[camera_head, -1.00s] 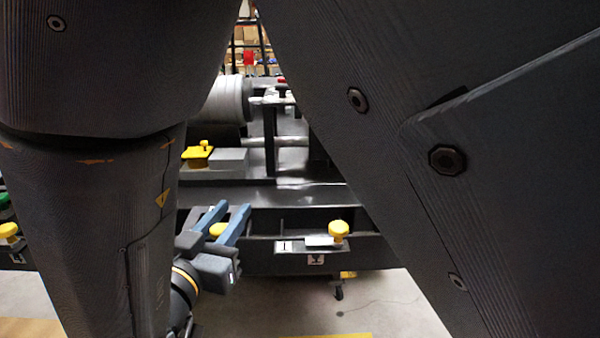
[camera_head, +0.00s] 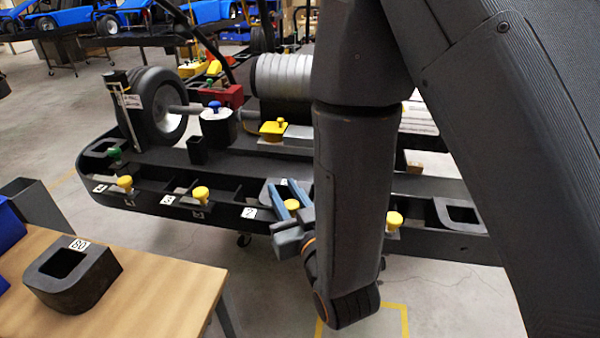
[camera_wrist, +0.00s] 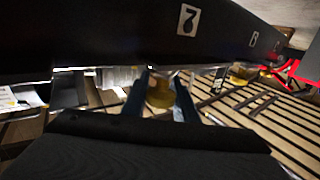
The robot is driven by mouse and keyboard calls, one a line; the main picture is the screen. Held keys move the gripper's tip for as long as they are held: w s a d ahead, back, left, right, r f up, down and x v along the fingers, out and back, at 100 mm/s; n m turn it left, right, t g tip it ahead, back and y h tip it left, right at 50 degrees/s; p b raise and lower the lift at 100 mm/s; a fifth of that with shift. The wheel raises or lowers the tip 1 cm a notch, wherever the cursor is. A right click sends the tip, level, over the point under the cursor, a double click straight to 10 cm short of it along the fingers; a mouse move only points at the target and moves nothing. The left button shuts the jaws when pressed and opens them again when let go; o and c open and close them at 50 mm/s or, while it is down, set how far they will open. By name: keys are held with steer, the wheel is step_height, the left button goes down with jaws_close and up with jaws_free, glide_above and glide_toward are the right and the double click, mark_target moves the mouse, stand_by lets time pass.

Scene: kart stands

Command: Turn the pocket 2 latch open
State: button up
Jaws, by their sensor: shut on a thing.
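The pocket 2 latch is a yellow round knob (camera_head: 291,204) on the front rail of the dark kart stand, just right of the "2" label (camera_head: 249,213). My gripper (camera_head: 290,196) reaches in from the front, its two blue fingers on either side of this knob and shut on it. In the wrist view the knob (camera_wrist: 160,92) sits between the blue fingers, below the rail with its number label (camera_wrist: 187,19). My arm hides part of the stand to the right of the knob. The latch's turn angle cannot be told.
More yellow knobs (camera_head: 201,193) line the rail on both sides. A wheel (camera_head: 158,108), a blue-topped post (camera_head: 215,123) and a yellow block (camera_head: 272,130) stand on the stand. A wooden table (camera_head: 150,285) with a dark "80" holder (camera_head: 73,277) is at the lower left.

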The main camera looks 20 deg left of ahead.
steer(key=n+g+y, duration=0.2)
steer(key=n+g+y+b, duration=0.1)
steer(key=g, duration=0.1)
steer(key=shift+s+a, duration=0.2)
steer(key=shift+a, duration=0.1)
steer(key=shift+s+a+r+n+g+y+b, duration=0.1)
steer(key=shift+s+n+g+y+b, duration=0.1)
steer(key=shift+n+g+y+b, duration=0.35)
steer(key=shift+s+a+f+n+g+y+b, duration=0.1)
steer(key=shift+s+n+g+y, duration=0.15)
steer(key=shift+n+g, duration=0.6)
steer(key=shift+s+a+r+n+g+y+b, duration=0.15)
steer(key=shift+n+g+y+b, duration=0.3)
steer(key=shift+g, duration=0.75)
steer(key=o, duration=1.1)
steer(key=shift+s, duration=0.1)
steer(key=shift+c, duration=0.2)
step_height(320, 180, up, 10)
steer(key=shift+p, duration=0.3)
